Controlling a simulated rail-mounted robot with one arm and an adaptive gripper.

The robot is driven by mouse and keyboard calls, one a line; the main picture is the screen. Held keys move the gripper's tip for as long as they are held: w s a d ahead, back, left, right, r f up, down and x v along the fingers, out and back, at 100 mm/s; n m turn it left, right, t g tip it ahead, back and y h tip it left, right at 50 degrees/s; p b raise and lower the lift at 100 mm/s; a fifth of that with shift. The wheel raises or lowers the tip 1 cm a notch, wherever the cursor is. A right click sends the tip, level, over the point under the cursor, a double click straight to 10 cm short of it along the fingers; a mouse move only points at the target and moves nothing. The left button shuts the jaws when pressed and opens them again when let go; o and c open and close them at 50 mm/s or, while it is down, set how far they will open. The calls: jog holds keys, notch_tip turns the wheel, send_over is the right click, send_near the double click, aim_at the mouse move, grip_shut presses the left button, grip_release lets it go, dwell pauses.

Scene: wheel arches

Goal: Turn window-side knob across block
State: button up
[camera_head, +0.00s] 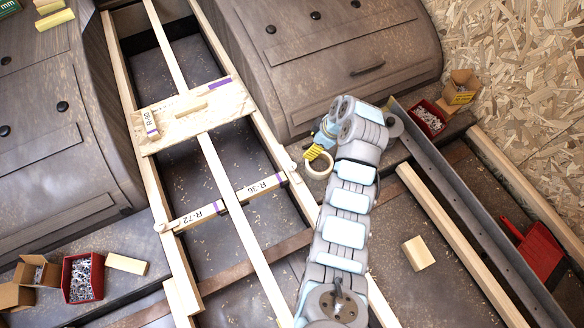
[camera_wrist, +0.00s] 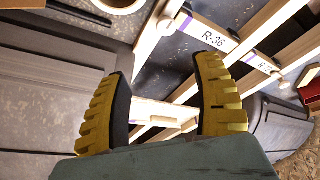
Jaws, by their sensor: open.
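A block marked R-36 (camera_head: 262,187) and a block marked R-72 (camera_head: 197,215) lie crosswise between the long wooden rails. A small pale knob (camera_head: 293,167) is at the right end of R-36, and another knob (camera_head: 160,227) is at the left end of R-72. I cannot tell which is window-side. My gripper (camera_head: 316,151) is above the right rail, close to the R-36 knob. In the wrist view my gripper (camera_wrist: 163,67) is open, with nothing between its yellow fingers. The R-36 block (camera_wrist: 213,40) and a round knob (camera_wrist: 166,26) lie beyond the fingertips.
A tape roll (camera_head: 319,165) lies right beside my gripper. A wide board marked R-90 (camera_head: 190,115) spans the rails further back. Dark wheel arches (camera_head: 340,60) stand on both sides. Red screw boxes (camera_head: 427,118), a loose block (camera_head: 418,253) and a red dustpan (camera_head: 540,250) are around.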

jog(key=b, duration=0.4)
send_near(292, 166)
jog(key=shift+g, duration=0.3)
jog(key=x, duration=0.5)
jog(key=shift+w, duration=0.15)
jog(key=shift+b+x, duration=1.3)
jog(key=shift+x, duration=1.05)
jog(key=shift+w, duration=0.1)
grip_shut()
